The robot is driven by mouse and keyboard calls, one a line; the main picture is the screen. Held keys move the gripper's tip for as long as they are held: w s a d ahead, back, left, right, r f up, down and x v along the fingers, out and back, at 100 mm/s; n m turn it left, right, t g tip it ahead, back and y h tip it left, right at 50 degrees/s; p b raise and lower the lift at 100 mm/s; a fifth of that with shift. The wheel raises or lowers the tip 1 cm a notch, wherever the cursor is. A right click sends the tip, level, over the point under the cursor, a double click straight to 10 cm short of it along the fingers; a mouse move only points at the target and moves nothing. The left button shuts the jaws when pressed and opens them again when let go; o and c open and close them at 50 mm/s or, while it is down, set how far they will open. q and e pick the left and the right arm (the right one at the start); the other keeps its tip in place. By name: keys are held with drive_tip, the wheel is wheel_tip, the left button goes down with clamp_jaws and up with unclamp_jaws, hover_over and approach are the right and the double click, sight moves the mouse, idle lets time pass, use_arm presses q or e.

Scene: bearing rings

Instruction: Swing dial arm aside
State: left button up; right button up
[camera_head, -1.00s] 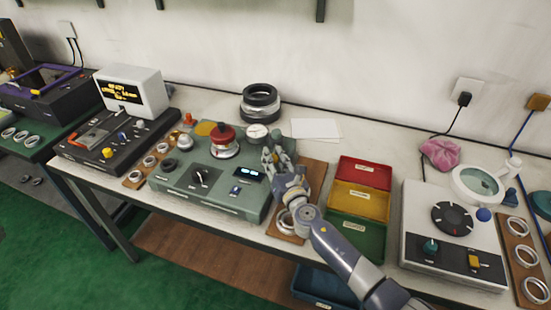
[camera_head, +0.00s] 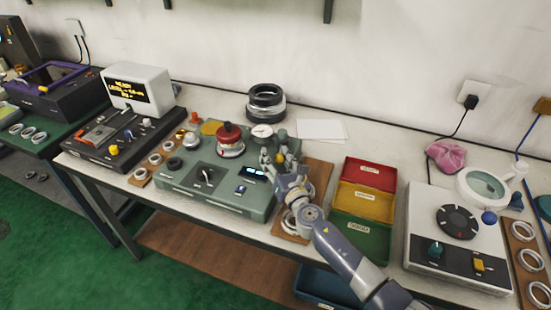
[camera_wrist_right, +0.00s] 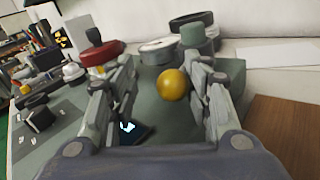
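The dial gauge (camera_head: 262,131) has a round white face and stands at the back right of the green test device (camera_head: 240,208). It also shows in the right wrist view (camera_wrist_right: 158,46). A green post (camera_wrist_right: 195,38) rises beside it. A yellow ball knob (camera_wrist_right: 173,84) shows between the fingers of my right gripper (camera_wrist_right: 158,72), nearer the right finger. Those fingers are apart, and contact with the knob cannot be told. In the head view, my right gripper (camera_head: 273,158) is over the device's right side and hides the knob. My left gripper is not in view.
A red-topped part (camera_head: 230,138) sits left of the gauge. Dark and metal rings (camera_head: 266,98) are stacked behind. Red, yellow and green bins (camera_head: 362,208) stand to the right, past a wooden board (camera_head: 318,178). White paper (camera_head: 321,128) lies at the back.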

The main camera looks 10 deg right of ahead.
sight(280, 170)
drive_tip(key=shift+d+f, duration=0.15)
drive_tip(key=shift+f, duration=0.1)
drive_tip(key=shift+s+f, duration=0.45)
drive_tip(key=shift+s+d+f, duration=0.1)
drive_tip(key=shift+s+f, duration=0.1)
drive_tip(key=shift+s, duration=0.35)
drive_tip(key=shift+s+f, duration=0.15)
drive_tip(key=shift+s, duration=0.35)
drive_tip(key=s, duration=0.2)
drive_tip(key=s+r, duration=0.1)
drive_tip(key=s, duration=0.1)
drive_tip(key=s+d+r, duration=0.1)
drive_tip(key=s, duration=0.2)
drive_tip(key=shift+s, duration=0.1)
drive_tip(key=shift+s+f, duration=0.2)
drive_tip(key=shift+s, duration=0.4)
drive_tip(key=shift+s+r, duration=0.2)
drive_tip(key=shift+s, duration=0.1)
